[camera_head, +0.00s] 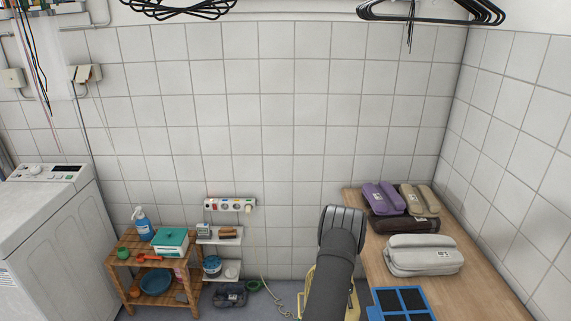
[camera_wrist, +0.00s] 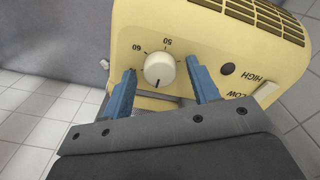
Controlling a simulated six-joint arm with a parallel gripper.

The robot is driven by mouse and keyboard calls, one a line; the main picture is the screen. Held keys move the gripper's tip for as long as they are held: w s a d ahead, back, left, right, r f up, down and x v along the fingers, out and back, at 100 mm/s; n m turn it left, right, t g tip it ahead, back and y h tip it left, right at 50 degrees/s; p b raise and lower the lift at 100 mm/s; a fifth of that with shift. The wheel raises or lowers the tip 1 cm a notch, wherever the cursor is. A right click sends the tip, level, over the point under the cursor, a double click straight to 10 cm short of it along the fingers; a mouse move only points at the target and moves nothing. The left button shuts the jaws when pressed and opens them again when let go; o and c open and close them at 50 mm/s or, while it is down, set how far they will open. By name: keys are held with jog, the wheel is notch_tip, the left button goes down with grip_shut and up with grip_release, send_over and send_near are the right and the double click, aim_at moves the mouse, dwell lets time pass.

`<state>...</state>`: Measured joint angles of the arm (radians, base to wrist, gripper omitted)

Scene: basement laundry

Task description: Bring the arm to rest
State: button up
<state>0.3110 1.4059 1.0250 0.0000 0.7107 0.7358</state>
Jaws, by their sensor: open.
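My gripper (camera_wrist: 160,82) shows in the wrist view with its two blue fingers apart and nothing between them held. A white dial knob (camera_wrist: 159,69) on a cream-yellow appliance (camera_wrist: 215,45) lies in line with the gap between the fingertips. I cannot tell how far the tips are from the panel. The dial has the marks 50 and 60. In the head view my dark arm reaches down at the lower middle, in front of the yellow appliance (camera_head: 309,290), and the gripper is hidden there.
A wooden shelf (camera_head: 130,272) with bottles and boxes and a white washer (camera_head: 60,235) stand left. Black hangers (camera_head: 430,12) hang above.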

jog(key=shift+m, duration=2.3)
